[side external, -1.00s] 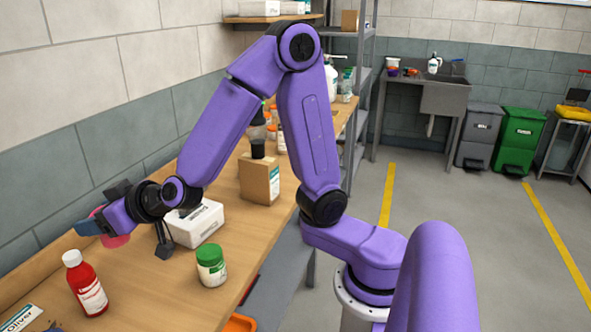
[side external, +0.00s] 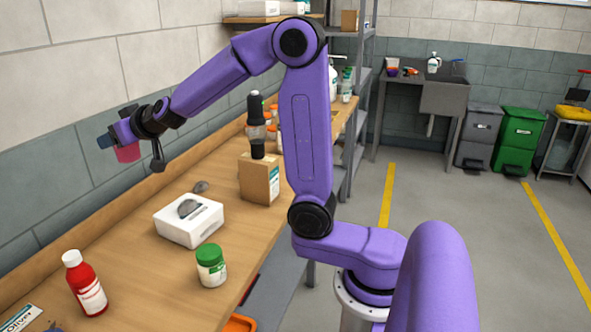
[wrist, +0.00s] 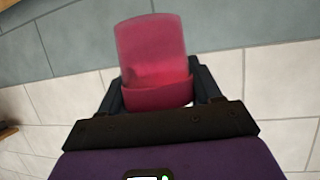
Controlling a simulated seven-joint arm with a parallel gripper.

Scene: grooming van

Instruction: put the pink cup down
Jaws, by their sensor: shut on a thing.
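The pink cup (side external: 128,151) is in my gripper (side external: 121,142), held up in the air in front of the tiled wall at the left of the side view. In the wrist view the cup (wrist: 152,52) sits between the two dark fingers of my gripper (wrist: 157,88), which are shut on it. The cup looks translucent, and darker pink shows in its lower part; I cannot tell what that is. The wooden bench (side external: 122,262) is below, well apart from the cup.
A white box (side external: 189,222) with a grey item on top stands mid-bench. Nearby are a green-lidded jar (side external: 211,266), a red bottle (side external: 86,284) and a brown carton (side external: 259,178) at the back. Bare bench lies between the red bottle and the white box.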

